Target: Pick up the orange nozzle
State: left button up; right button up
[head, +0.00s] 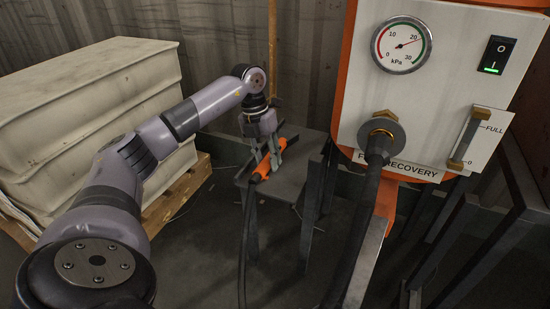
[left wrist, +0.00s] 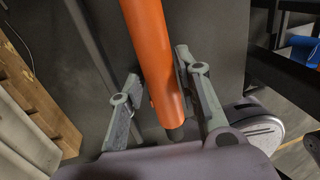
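The orange nozzle (head: 261,170) lies on a small grey metal stand, with a dark hose running down from its near end. In the left wrist view, the nozzle (left wrist: 150,50) is a long orange tube passing between my left fingers. My left gripper (head: 268,152) points down over the nozzle with a finger on either side of it. In the wrist view my left gripper (left wrist: 157,70) is open, with a gap between the left finger and the nozzle. The right finger looks close to the nozzle; I cannot tell if it touches. My right gripper is in neither view.
The grey metal stand (head: 285,182) has upright plates on its right. A white and orange panel (head: 450,95) with gauge and switch rises on the right, with a thick black hose (head: 358,235) hanging from it. Pale stacked blocks (head: 90,100) sit on a wooden pallet (head: 178,200) at left.

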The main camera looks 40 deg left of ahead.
pick_arm(q)
jog(key=shift+c, duration=0.2)
dwell(0.4)
grip_shut()
